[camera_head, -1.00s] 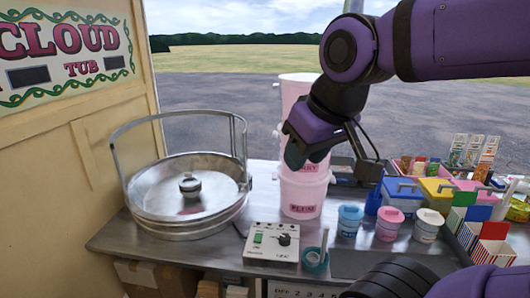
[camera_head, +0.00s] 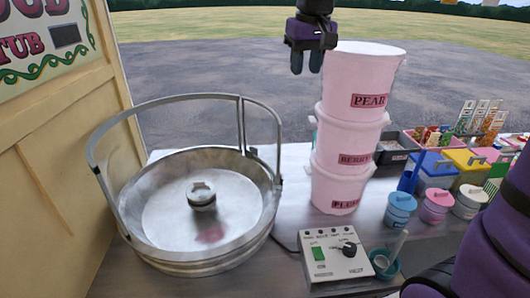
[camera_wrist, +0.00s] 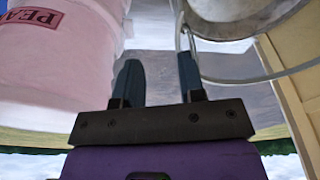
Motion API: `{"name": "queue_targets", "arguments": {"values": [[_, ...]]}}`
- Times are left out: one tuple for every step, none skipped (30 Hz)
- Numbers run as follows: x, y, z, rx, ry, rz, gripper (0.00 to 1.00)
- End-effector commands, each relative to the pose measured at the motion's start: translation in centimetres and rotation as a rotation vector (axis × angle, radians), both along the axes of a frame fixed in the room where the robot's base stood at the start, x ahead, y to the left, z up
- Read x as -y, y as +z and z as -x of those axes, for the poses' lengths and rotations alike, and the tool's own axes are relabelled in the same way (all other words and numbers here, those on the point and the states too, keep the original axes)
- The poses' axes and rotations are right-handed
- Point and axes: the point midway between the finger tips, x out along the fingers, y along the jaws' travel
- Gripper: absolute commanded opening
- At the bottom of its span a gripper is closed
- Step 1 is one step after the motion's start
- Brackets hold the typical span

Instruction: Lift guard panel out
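The round metal tub (camera_head: 150,245) of the floss machine stands at the left of the counter, with a knobbed spinner head (camera_head: 201,195) in its middle. A grey-framed, see-through guard (camera_head: 170,101) curves above its rim. A narrower guard section (camera_head: 262,106) with upright posts stands at the tub's right back. In the wrist view, the tub (camera_wrist: 225,28) and a thin guard rail (camera_wrist: 250,80) show at the upper right. My gripper (camera_head: 306,63) is open and empty, fingers pointing down, in the air right of the guard and apart from it. Its fingers (camera_wrist: 160,82) show a clear gap.
A tall stack of pink tubs, PEAR (camera_head: 340,80), BERRY (camera_head: 335,145) and PLUM (camera_head: 325,192), stands close right of my gripper. A control box (camera_head: 325,265) sits in front. Small lidded pots (camera_head: 400,205) and coloured boxes fill the right side.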

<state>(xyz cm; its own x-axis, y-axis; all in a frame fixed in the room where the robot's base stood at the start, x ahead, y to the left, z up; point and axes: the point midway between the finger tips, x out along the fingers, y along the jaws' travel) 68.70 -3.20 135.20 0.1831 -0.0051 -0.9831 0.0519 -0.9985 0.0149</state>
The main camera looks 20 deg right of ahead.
Motion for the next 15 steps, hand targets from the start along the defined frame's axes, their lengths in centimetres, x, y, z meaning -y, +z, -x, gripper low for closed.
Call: {"name": "queue_targets", "arguments": {"values": [[-0.3,-0.6,-1.7,-0.019,0.004,0.001,0.36],[-0.5,-1.0,-2.6,-0.03,0.006,0.001,0.36],[-0.8,-1.4,-3.8,-0.042,0.008,0.001,0.36],[-0.9,-1.8,-4.7,-0.05,0.01,0.001,0.36],[-1.1,-2.1,-5.6,-0.059,0.012,0.001,0.36],[-1.4,-2.7,-6.7,-0.071,0.013,0.001,0.36],[-1.5,-3.1,-7.6,-0.081,0.015,0.001,0.36],[-1.7,-3.6,-8.4,-0.09,0.016,0.001,0.36],[-2.0,-4.3,-9.5,-0.102,0.018,0.001,0.36],[-2.2,-4.8,-10.4,-0.11,0.019,0.0,0.36],[-2.3,-5.2,-11.1,-0.118,0.02,0.0,0.36],[-2.6,-5.9,-12.1,-0.13,0.021,0.0,0.36],[-2.7,-6.4,-12.7,-0.138,0.022,-0.001,0.36],[-2.9,-6.8,-13.3,-0.146,0.022,0.0,0.36],[-3.1,-7.4,-14.1,-0.154,0.023,-0.001,0.36]]}}
